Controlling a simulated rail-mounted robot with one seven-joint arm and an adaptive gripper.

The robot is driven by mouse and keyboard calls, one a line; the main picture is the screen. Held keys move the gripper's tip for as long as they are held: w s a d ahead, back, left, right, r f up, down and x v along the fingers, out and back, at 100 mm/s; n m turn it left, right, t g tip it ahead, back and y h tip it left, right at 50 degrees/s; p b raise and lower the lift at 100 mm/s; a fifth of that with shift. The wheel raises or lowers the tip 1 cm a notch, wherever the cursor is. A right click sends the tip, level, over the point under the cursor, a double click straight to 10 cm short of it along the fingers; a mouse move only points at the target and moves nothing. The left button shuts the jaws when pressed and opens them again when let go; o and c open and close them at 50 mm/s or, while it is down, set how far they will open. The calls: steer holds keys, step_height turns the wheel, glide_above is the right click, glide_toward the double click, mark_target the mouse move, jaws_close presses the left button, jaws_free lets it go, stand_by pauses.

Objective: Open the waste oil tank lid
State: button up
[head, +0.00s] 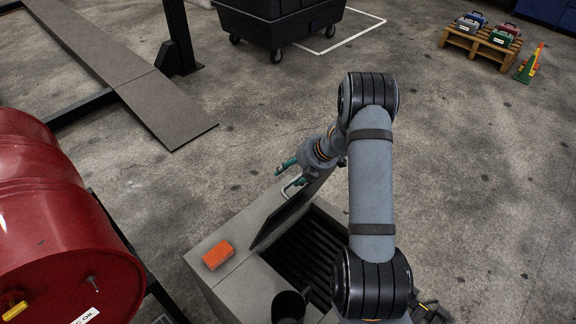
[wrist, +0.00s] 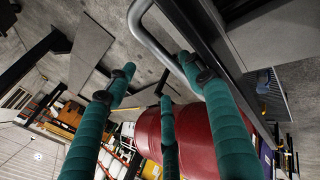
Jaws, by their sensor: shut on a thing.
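The waste oil tank (head: 240,231) is a grey box below my arm in the head view. Its dark lid (head: 284,221) stands raised and steeply tilted, with the dark slatted opening (head: 300,254) uncovered beside it. My gripper (head: 284,174) is at the lid's upper edge, shut on the metal handle (head: 292,184). In the wrist view, the teal fingers of my gripper (wrist: 158,72) are around the bent metal handle (wrist: 153,40), which touches the right finger near its tip. My arm covers the right part of the tank in the head view.
An orange block (head: 218,254) and a dark mug (head: 289,306) sit on the tank top. A red drum (head: 60,225) lies close on the left. A ramp (head: 165,108), a black wheeled bin (head: 280,22) and a loaded pallet (head: 470,43) stand farther back. The floor between is clear.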

steer(key=shift+o, duration=0.3)
steer(key=w+r+t, duration=0.1)
steer(key=w+r, duration=0.2)
steer(key=r, duration=0.5)
steer(key=shift+d, duration=0.2)
steer(key=shift+d+r, duration=0.15)
steer(key=shift+r, duration=0.45)
steer(key=shift+c, duration=0.3)
steer(key=s+f+v, duration=0.1)
steer(key=s+v, duration=0.1)
steer(key=v, duration=1.2)
steer(key=shift+b, duration=0.3)
